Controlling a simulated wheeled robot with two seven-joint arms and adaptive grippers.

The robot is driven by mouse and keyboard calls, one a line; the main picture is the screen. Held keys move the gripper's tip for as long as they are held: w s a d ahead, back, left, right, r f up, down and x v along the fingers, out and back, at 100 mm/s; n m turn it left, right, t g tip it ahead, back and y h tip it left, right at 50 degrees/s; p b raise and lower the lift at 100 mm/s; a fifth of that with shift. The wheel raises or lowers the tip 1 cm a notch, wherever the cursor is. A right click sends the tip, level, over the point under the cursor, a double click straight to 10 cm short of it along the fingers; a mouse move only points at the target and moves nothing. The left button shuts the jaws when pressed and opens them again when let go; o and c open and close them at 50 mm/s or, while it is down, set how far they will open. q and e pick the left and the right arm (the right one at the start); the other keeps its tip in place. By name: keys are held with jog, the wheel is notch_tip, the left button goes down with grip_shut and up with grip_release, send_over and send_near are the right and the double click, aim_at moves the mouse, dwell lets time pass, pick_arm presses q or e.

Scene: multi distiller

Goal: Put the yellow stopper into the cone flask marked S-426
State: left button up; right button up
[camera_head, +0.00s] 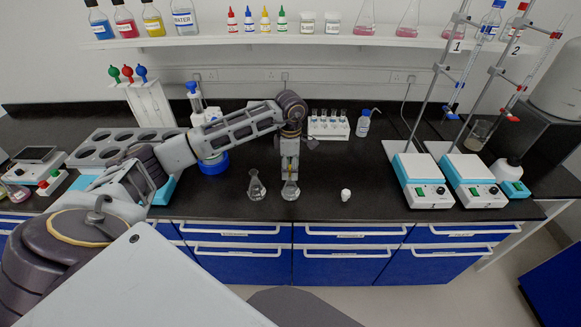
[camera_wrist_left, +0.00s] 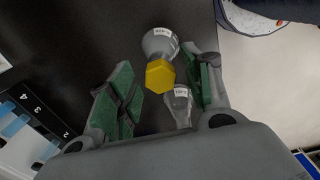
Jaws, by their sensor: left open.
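My left gripper (camera_head: 290,174) points down over the right one of two small cone flasks near the counter's front edge. In the left wrist view its green-padded fingers (camera_wrist_left: 160,92) are open. The yellow stopper (camera_wrist_left: 159,74) shows between and beyond them, with no visible contact with either pad. It is at the mouth of a labelled flask (camera_wrist_left: 160,43); how deep it sits I cannot tell. That flask appears below the gripper in the head view (camera_head: 290,191). The other flask (camera_head: 256,187) stands to its left, clear glass. The labels are too small to read. My right gripper is not in view.
A small white object (camera_head: 346,195) stands right of the flasks. A white tube rack (camera_head: 328,125) and a wash bottle (camera_head: 363,124) are behind. Two stirrer plates (camera_head: 422,180) with stands are at the right. The counter between the flasks and the plates is mostly clear.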

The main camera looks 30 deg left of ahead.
pick_arm(q)
notch_tip(320, 180, up, 12)
dwell(0.8)
jog(key=shift+f, duration=0.1)
dwell(0.7)
